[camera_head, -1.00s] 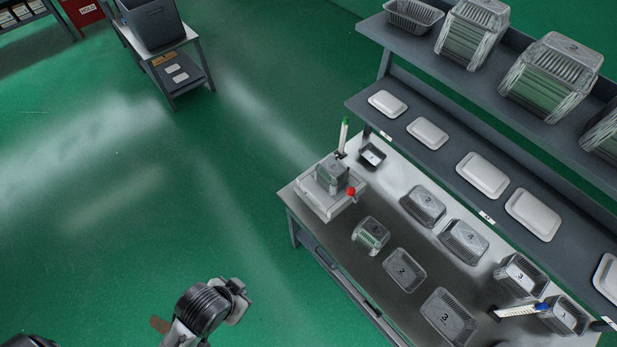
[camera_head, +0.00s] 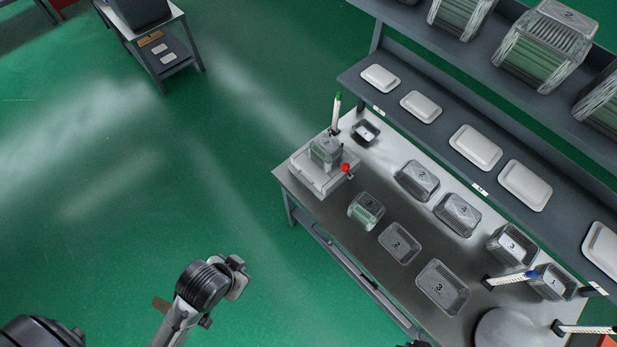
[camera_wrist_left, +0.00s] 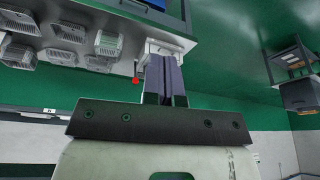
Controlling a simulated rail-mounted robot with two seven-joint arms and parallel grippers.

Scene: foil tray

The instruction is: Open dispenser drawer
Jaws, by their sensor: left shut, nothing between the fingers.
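A long grey drawer-like front (camera_head: 345,262) runs under the near edge of the steel workbench (camera_head: 300,190) in the head view. I cannot tell for sure that it is the dispenser drawer, and no open drawer shows. My left gripper (camera_wrist_left: 165,62) is shut and empty in the left wrist view, its fingers overlapping the white scale-like device in the picture. In the head view my left arm's end (camera_head: 237,275) hangs over the green floor, left of the bench and apart from it. My right gripper is out of view.
A white device (camera_head: 318,180) with a red knob (camera_head: 345,168) stands on the bench's left corner. Several foil trays (camera_head: 400,243) lie on the bench, with white lids (camera_head: 475,147) on the shelf behind. Open green floor lies left.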

